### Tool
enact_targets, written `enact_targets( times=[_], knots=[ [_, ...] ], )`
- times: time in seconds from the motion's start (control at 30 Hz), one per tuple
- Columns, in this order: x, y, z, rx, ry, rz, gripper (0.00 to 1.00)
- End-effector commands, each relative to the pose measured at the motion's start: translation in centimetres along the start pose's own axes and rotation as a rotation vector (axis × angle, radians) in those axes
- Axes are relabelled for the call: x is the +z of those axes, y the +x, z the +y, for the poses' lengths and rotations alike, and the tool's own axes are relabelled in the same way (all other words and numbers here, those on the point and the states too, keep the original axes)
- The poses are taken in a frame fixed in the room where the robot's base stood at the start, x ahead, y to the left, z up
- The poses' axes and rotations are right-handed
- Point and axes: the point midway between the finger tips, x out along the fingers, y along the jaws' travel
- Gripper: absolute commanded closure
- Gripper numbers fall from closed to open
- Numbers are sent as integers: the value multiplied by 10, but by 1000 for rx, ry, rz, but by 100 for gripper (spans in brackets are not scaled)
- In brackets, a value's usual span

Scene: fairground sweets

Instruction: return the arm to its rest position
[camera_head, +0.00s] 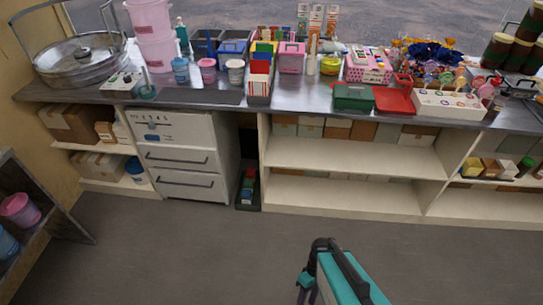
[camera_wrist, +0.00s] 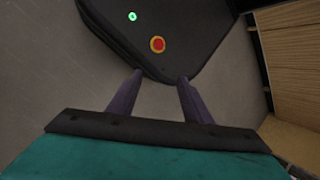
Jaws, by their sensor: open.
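My arm, teal with a black upper link, reaches up from the bottom edge of the head view, over bare floor and well away from the counter. In the wrist view my gripper (camera_wrist: 160,76) shows two purple fingers, spread apart with nothing between them. The fingertips point toward my own black base, which carries a green light and a red button with a yellow ring. I cannot tell whether the fingertips touch it. In the head view the arm's lower end runs out of the frame.
A metal counter (camera_head: 220,112) crosses the back, crowded with tubs, boxes and sweets. White shelving (camera_head: 350,198) and a drawer unit (camera_head: 184,160) stand below it. A dark shelf (camera_head: 58,220) stands at the left. The grey floor (camera_head: 190,250) in front is clear.

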Motion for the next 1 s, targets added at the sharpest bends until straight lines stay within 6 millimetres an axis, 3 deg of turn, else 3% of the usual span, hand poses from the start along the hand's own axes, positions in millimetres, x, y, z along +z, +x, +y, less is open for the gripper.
enact_targets(
  times=[0.1,0.33,0.63,1.0],
  knots=[
    [21,-3,0,39,126,-38,55],
    [43,-9,7,115,379,-79,55],
    [47,-10,12,152,648,-78,55],
    [47,-10,12,153,691,-74,55]
  ],
)
